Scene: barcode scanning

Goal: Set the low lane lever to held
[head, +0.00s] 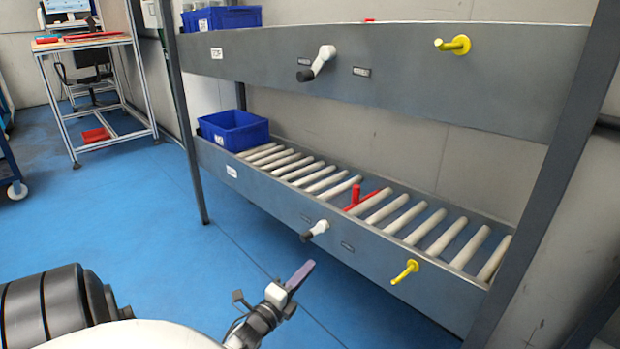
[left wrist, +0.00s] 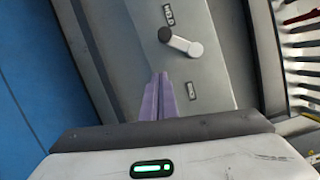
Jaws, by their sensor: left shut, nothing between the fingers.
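The low lane lever (head: 319,228) is on the front rail of the lower roller lane, a white arm with a black knob. Its knob points down and left in the head view. In the left wrist view the lever (left wrist: 184,44) has its knob toward the left and slightly up. A HELD label (left wrist: 168,15) is above it there, and a second small label (left wrist: 191,90), too small to read, is below it. My left gripper (head: 302,274) is shut and empty, in front of and below the lever, apart from it. Its purple fingers (left wrist: 158,98) point toward the rail. My right gripper is not in view.
The upper lane has a similar lever (head: 318,63) and a yellow peg (head: 453,44). A yellow peg (head: 405,271) also projects from the lower rail. A red stop (head: 364,199) and a blue bin (head: 233,130) are on the lower lane. A dark post (head: 545,190) stands right.

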